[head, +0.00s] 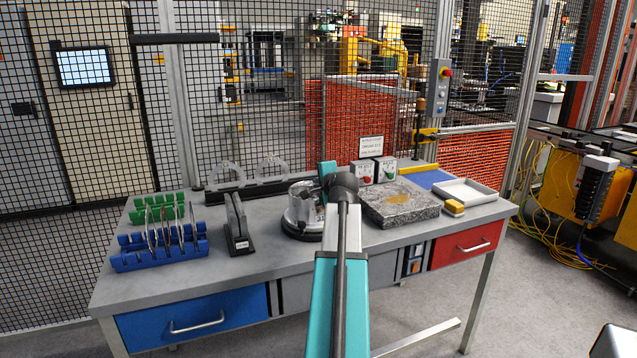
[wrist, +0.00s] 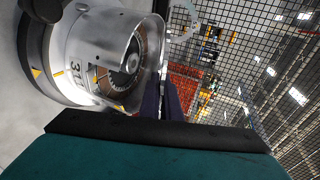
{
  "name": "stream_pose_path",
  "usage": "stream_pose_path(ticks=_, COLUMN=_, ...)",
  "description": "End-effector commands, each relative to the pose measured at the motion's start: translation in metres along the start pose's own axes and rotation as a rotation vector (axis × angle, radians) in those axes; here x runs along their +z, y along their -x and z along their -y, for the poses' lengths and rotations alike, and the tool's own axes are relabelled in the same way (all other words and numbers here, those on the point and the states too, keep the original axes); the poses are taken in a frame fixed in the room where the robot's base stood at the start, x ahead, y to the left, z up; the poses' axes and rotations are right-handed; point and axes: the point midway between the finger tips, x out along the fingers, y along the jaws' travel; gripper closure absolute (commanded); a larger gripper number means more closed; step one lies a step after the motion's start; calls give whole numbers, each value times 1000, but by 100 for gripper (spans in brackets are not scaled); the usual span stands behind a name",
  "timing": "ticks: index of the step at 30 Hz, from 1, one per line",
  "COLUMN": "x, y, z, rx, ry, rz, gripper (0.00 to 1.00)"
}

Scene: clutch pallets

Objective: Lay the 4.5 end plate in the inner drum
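The silver drum (head: 300,206) stands on the bench on a dark round base, partly hidden behind my arm. In the wrist view the drum (wrist: 88,45) fills the upper left, with a brown ring and a toothed metal part inside its open mouth. In the head view my arm hides the fingers. A dark stand (head: 238,243) holds upright plates left of the drum; its label is too small to read, so I cannot pick out the 4.5 end plate.
Blue (head: 160,258) and green (head: 150,213) racks stand at the left, the blue one holding several thin discs. A grey stone slab (head: 400,207), a yellow-topped block (head: 453,208) and a white tray (head: 466,191) are at the right. Mesh fencing stands behind the bench.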

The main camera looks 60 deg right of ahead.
Motion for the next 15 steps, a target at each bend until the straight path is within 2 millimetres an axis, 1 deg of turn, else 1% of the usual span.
stream_pose_path(ticks=6, x=0, y=-4, z=-12, rx=-1, ry=0, rz=-1, gripper=100)
stream_pose_path(ticks=15, x=1, y=-9, z=-22, rx=-1, ry=0, rz=-1, gripper=100)
